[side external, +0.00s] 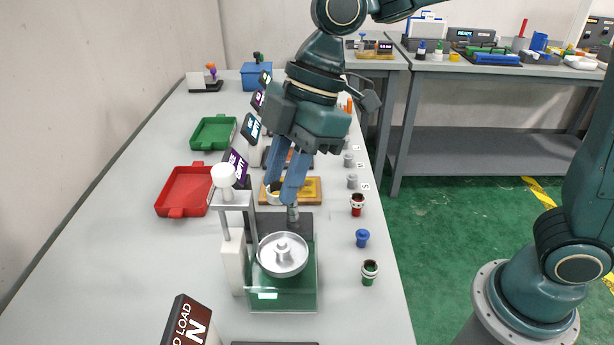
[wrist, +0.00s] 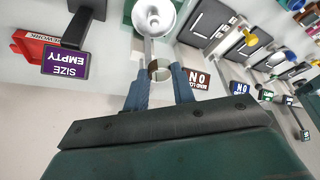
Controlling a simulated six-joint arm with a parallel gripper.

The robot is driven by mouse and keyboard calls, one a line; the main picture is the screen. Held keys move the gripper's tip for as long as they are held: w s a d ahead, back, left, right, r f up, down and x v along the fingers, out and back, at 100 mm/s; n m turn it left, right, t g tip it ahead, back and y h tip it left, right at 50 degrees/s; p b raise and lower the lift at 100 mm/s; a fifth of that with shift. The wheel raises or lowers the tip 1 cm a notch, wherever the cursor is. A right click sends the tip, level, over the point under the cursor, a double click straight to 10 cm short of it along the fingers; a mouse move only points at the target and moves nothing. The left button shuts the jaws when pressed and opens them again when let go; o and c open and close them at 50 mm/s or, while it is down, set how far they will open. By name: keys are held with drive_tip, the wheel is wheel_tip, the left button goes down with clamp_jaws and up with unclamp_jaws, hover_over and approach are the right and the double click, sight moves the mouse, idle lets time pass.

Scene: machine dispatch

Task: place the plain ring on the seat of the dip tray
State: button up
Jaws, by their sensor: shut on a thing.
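My gripper (wrist: 160,88) is shut on the plain ring (wrist: 158,70), a short metallic band between the fingertips in the wrist view. In the side view my gripper (side external: 281,192) is above and behind the dip tray, and the fingers partly cover the ring. The dip tray (side external: 298,264) is a round silver dish with a raised central seat (side external: 282,247). It sits over a clear tank (side external: 283,299) with green liquid. In the wrist view the dip tray (wrist: 142,12) is at the top, beyond the ring. The ring is apart from the seat.
A post with a white knob (side external: 223,175) stands left of the dip tray. A red tray (side external: 184,190) and green tray (side external: 212,132) lie farther left. A yellow plate (side external: 313,188) is behind the tank. Small red, blue (side external: 362,238) and green pieces stand at the right.

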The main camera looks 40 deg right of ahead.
sight(281, 244)
drive_tip(key=shift+f, duration=4.7)
drive_tip(key=shift+f, duration=0.15)
drive_tip(key=o, duration=1)
drive_tip(key=v, duration=1.2)
drive_tip(key=shift+s, duration=0.1)
drive_tip(key=shift+d, duration=0.1)
